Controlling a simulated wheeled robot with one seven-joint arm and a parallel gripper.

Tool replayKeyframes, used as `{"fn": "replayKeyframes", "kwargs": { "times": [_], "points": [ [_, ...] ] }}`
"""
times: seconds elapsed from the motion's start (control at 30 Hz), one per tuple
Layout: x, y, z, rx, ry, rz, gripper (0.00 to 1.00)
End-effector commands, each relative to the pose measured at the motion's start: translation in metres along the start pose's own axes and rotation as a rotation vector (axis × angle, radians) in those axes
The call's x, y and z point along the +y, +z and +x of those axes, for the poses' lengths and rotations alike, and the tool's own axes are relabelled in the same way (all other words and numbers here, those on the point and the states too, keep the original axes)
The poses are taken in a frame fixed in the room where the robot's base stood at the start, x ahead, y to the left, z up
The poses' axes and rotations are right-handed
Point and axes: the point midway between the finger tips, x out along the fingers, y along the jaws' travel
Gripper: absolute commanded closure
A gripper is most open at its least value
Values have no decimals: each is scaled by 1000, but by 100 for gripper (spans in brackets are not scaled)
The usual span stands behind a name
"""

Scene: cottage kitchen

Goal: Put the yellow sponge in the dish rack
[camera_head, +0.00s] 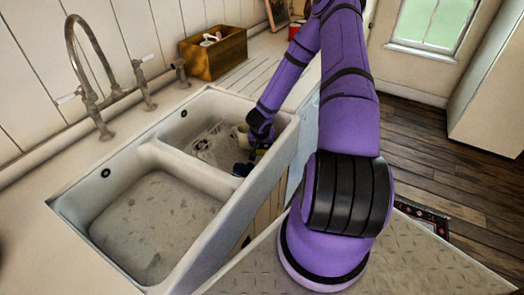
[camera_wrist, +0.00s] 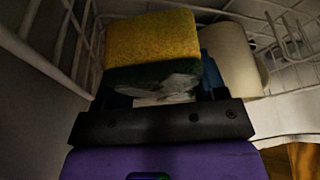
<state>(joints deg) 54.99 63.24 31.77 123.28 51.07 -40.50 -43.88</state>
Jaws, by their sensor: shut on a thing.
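My gripper (camera_head: 252,160) reaches down into the far sink basin and is mostly hidden by its own arm in the head view. In the wrist view my gripper (camera_wrist: 168,93) is shut on the yellow sponge (camera_wrist: 152,38), which has a dark green layer on its near side. The white wire dish rack (camera_wrist: 68,42) shows to the left and right of the sponge in the wrist view. I cannot tell whether the sponge touches the wires. The rack is hard to make out in the head view.
A white rounded object (camera_wrist: 232,57), perhaps a cup, is right of the sponge, with something blue between them. The near sink basin (camera_head: 155,225) is empty. A faucet (camera_head: 88,85) stands at the left, and a wooden box (camera_head: 213,55) sits on the counter behind.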

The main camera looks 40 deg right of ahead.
Motion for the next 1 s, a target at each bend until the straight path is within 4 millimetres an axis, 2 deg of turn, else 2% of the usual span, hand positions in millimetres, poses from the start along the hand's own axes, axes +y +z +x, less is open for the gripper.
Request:
{"fn": "replayKeyframes", "kwargs": {
  "times": [0.17,0.5,0.93,0.97,1.0],
  "points": [
    [0,3,8,0,-1,1,57],
    [0,15,37,0,-1,1,57],
    [0,17,40,1,0,0,57],
    [0,17,41,1,0,0,33],
    [0,17,41,1,0,1,25]
  ]
}}
